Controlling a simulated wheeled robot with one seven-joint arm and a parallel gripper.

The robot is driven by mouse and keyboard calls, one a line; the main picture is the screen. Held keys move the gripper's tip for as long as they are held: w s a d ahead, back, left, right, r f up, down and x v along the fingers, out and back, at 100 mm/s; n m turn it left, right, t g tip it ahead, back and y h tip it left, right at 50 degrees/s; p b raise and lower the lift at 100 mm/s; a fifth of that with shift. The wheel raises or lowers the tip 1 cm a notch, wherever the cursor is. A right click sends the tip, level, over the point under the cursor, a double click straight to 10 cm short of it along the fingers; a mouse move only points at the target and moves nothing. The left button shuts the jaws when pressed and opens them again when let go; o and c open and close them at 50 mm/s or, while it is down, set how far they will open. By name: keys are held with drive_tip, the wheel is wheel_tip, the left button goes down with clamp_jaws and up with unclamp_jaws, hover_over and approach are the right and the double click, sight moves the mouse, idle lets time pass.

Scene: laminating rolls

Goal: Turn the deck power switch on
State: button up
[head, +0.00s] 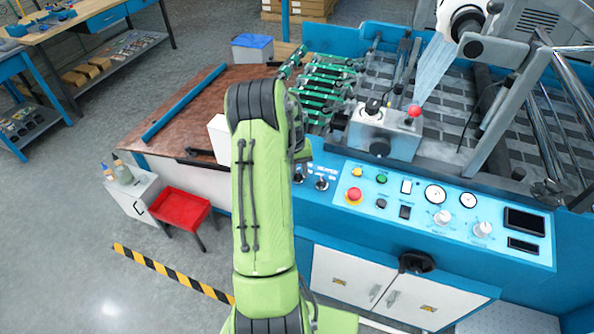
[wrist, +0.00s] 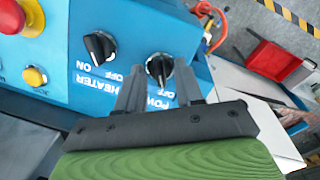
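The deck power switch (wrist: 158,68) is a black rotary knob with a white mark, on the blue panel in the wrist view. The lettering beside it reads "POWER" and "OFF", partly covered by a finger. The knob's white mark points towards the "OFF" side. My gripper (wrist: 159,78) is open, with one finger on each side of this knob; I cannot tell whether they touch it. In the head view the power switch (head: 299,177) shows just right of my green arm, which hides the gripper.
The similar heater knob (wrist: 100,46) is close beside my gripper, with a yellow button (wrist: 34,76) further left. A red emergency button (head: 354,195), dials and screens fill the panel's right side.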

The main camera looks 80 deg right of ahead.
clamp_jaws()
drive_tip(key=shift+m, duration=0.4)
drive_tip(key=shift+m+b, duration=0.6)
drive_tip(key=shift+m, duration=0.3)
drive_tip(key=m+t+b, duration=0.1)
drive_tip(key=m, duration=0.2)
drive_tip(key=shift+s+m, duration=0.1)
drive_tip(key=shift+m, duration=0.2)
drive_tip(key=m, duration=0.2)
drive_tip(key=m+t, duration=0.1)
drive_tip(key=m, duration=0.2)
drive_tip(key=shift+s+a+f+b, duration=0.1)
drive_tip(key=shift+a+f+b, duration=0.1)
drive_tip(key=shift+b, duration=0.2)
drive_tip(key=shift+m, duration=0.4)
unclamp_jaws()
drive_tip(key=shift+d+r, duration=0.1)
